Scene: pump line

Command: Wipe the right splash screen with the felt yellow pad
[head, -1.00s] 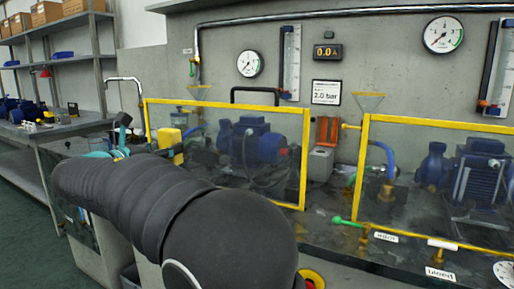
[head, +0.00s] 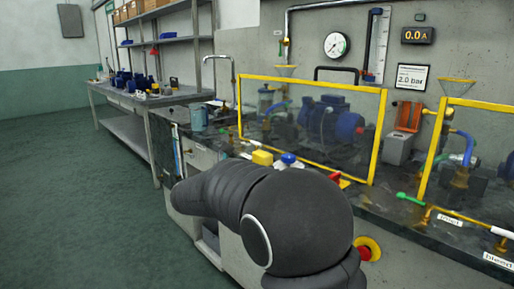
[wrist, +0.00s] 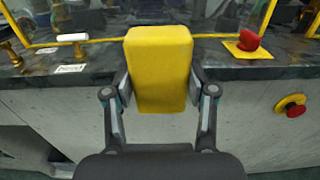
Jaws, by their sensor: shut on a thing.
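In the wrist view my gripper (wrist: 160,88) is shut on the yellow pad (wrist: 160,60), a thick block held upright between both fingers. The pad is in front of a clear, yellow-framed screen; I cannot tell which screen, and no contact is visible. In the head view the right splash screen (head: 495,135) is cut off by the right edge. The left splash screen (head: 340,125) stands whole at the centre. My arm hides my gripper in the head view. A yellow block (head: 262,157) shows just beyond my arm; I cannot tell if it is the pad.
In the wrist view a white-handled valve (wrist: 72,37) stands left of the pad. A red knob on a yellow plate (wrist: 246,42) and a red stop button (wrist: 291,105) are to the right. In the head view a green-handled valve (head: 410,199) is on the bench; open floor lies left.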

